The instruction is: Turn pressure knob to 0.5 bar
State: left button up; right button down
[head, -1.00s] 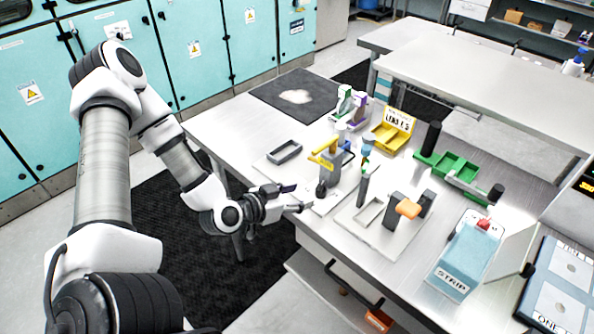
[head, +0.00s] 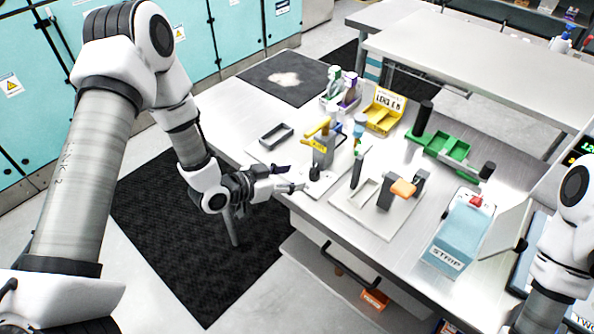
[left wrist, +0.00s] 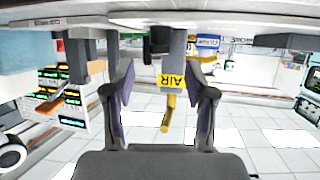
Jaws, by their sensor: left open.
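My left gripper (head: 291,178) is open at the near edge of the table, its fingers pointing at a grey air unit (head: 322,154) with a yellow lever (head: 319,129). A small black knob (head: 315,173) stands low at the front of this unit, just beyond the fingertips. In the left wrist view, which looks upside down, the two fingers (left wrist: 165,92) are spread and empty. Between them show the yellow AIR label (left wrist: 171,81) and the lever; a black part, seemingly the knob (left wrist: 158,40), is above. I cannot read any pressure value. My right gripper is out of view.
A plate with an orange-handled clamp (head: 403,188) is to the right. My right arm shows at the right edge.

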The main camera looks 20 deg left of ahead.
aim_at(312, 172)
pick_arm(q)
jog(key=p+x, duration=0.1)
jog(key=x, duration=0.6)
jog(key=shift+w+d+p, duration=0.1)
jog(key=shift+w+p, duration=0.05)
jog(key=shift+p, duration=0.25)
